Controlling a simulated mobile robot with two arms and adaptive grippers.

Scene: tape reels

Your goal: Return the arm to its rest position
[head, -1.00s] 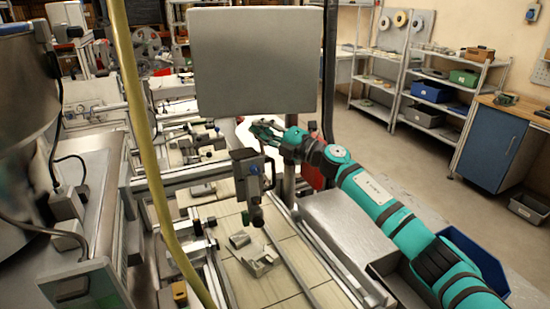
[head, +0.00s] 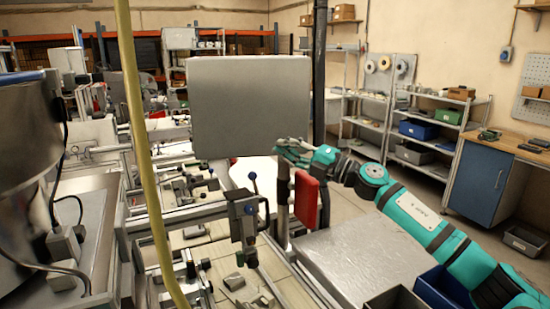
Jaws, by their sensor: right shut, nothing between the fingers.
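My right arm (head: 425,216) is teal and black. It comes in from the lower right of the head view and reaches up and left. My right gripper (head: 282,146) is at its far end, just below the grey panel and above the red part on a post. Its fingers are small in the picture; they are shut and hold nothing. My left gripper is not in the view.
A grey flat panel (head: 250,105) stands in the middle. A red part (head: 306,200) hangs close below my right wrist. A grey metal box top (head: 365,262) and blue bins (head: 440,288) lie under the arm. Shelves (head: 435,130) and a blue cabinet (head: 484,181) stand at the right.

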